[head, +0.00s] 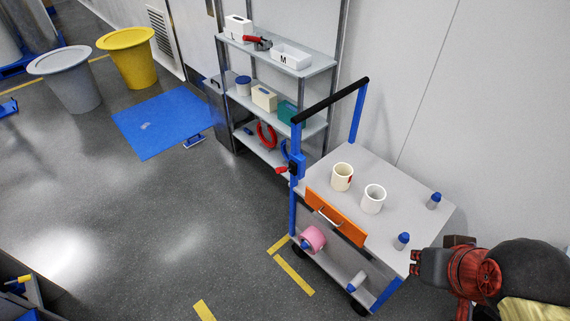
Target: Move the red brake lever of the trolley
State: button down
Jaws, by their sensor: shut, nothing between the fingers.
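The trolley (400,182) has a grey top, blue posts and a black push handle (330,100) at its far left end. The red brake lever (282,169) sticks out to the left from a dark block on the left blue post, below the handle. My gripper (416,264) is at the lower right, by the trolley's near right corner. It is shut and empty, and far from the lever. I cannot tell whether it touches the trolley.
An orange-fronted drawer (336,217) faces the near side. A loaded shelf rack (308,66) stands behind. The floor (170,220) to the left is mostly clear.

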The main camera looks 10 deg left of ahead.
aim_at(283, 169)
jog(key=i+l, duration=0.3)
jog(key=l, duration=0.15)
jog(key=i+l+u, duration=0.1)
jog(key=i+l, duration=0.25)
jog(key=l, duration=0.15)
